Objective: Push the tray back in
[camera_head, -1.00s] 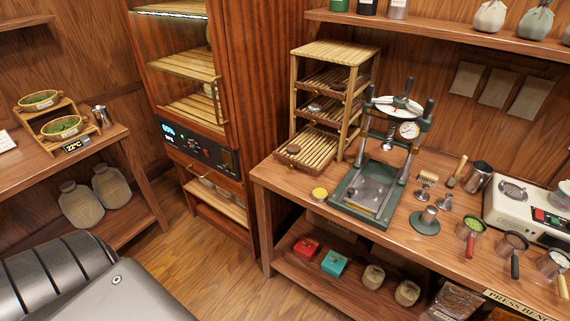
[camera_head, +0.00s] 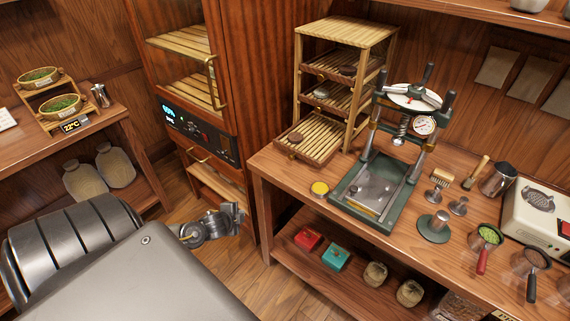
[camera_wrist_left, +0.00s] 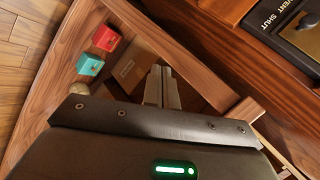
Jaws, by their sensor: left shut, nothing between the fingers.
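The slatted bamboo tray (camera_head: 318,145) at the bottom of the small rack (camera_head: 346,30) sticks out toward the front left. A round brown tea cake (camera_head: 295,137) lies on it. Two upper trays sit further in, with cakes on them. My left gripper (camera_head: 234,214) is low between the cabinet and the bench, apart from the tray, below it and to its left. In the left wrist view its fingers (camera_wrist_left: 162,87) are together and empty, in front of the bench's lower shelf. My right gripper is not in view.
The tall wooden cabinet (camera_head: 270,100) stands left of the bench. A red box (camera_head: 307,239) and a teal box (camera_head: 336,257) are on the lower shelf.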

